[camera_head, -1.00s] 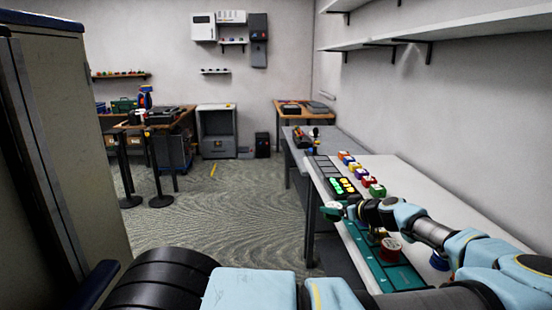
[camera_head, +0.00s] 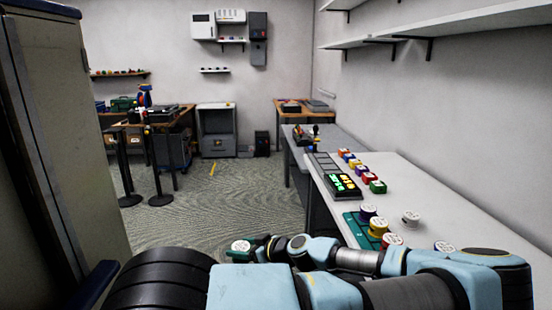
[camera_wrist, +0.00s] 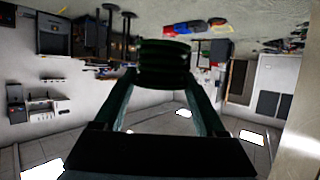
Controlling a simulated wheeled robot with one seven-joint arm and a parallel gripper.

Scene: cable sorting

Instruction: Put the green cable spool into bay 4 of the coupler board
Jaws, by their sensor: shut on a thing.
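My gripper (camera_head: 257,246) is shut on the green cable spool (camera_head: 240,246), which has a white top. In the head view it holds the spool out left of the table, over the floor side. In the wrist view the dark green spool (camera_wrist: 165,62) sits between the two fingertips of my gripper (camera_wrist: 163,78). The teal coupler board (camera_head: 352,226) lies along the table's near left edge. A purple spool (camera_head: 368,212), a yellow spool (camera_head: 378,228) and a red spool (camera_head: 392,240) stand at it. My arm hides the board's near part, and I cannot make out bay 4.
A white-topped spool (camera_head: 410,219) and another spool (camera_head: 444,247) stand on the white table (camera_head: 440,205) right of the board. A lit panel (camera_head: 342,185) and several coloured blocks lie farther back. A tall cabinet (camera_head: 50,130) is at left.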

